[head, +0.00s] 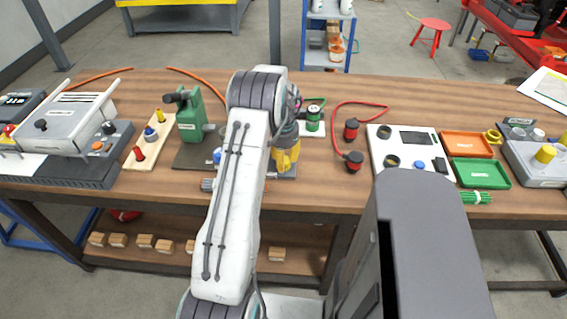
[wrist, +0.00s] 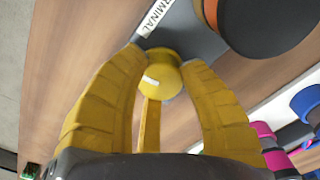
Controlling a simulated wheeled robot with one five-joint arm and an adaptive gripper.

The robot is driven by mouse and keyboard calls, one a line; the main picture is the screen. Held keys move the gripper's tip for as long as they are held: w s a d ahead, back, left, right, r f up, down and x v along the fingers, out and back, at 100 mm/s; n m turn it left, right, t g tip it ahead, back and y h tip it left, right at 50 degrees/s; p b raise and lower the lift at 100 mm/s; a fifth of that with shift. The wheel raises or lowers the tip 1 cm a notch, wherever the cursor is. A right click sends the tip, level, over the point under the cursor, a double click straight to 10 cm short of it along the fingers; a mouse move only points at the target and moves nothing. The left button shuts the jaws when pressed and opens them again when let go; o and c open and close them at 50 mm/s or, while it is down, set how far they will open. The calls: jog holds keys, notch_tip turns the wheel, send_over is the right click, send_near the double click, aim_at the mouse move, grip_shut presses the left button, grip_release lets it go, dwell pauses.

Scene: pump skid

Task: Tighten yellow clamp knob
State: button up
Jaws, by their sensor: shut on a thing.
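The yellow clamp knob (wrist: 160,75), with a white mark on its face, sits between my gripper's yellow fingers in the wrist view. My gripper (wrist: 158,85) is shut on it, with fingers on both sides. The knob is at the edge of a grey plate (wrist: 185,40) with a white label reading "TERMINAL", partly cut off. In the head view my gripper (head: 287,158) points down over a small grey base (head: 285,173) on the bench. The knob cannot be made out there, as the fingers and arm cover it.
A large black and orange round part (wrist: 265,20) is close to the right finger in the wrist view. In the head view a green clamp-like device (head: 190,115) stands left of my arm. A red cable with red-black plugs (head: 352,130) lies to the right.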

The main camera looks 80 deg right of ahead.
jog(key=m, duration=0.2)
jog(key=m+b, duration=0.1)
jog(key=m, duration=0.2)
jog(key=shift+f+m, duration=0.2)
jog(key=shift+m, duration=0.1)
jog(key=m+b, duration=0.1)
jog(key=m, duration=0.3)
jog(key=shift+m, duration=0.4)
jog(key=shift+a, duration=0.1)
jog(key=o, duration=1.2)
jog(key=shift+r, duration=0.1)
jog(key=shift+r, duration=0.15)
notch_tip(320, 180, up, 12)
jog(key=shift+f, duration=0.15)
dwell(0.5)
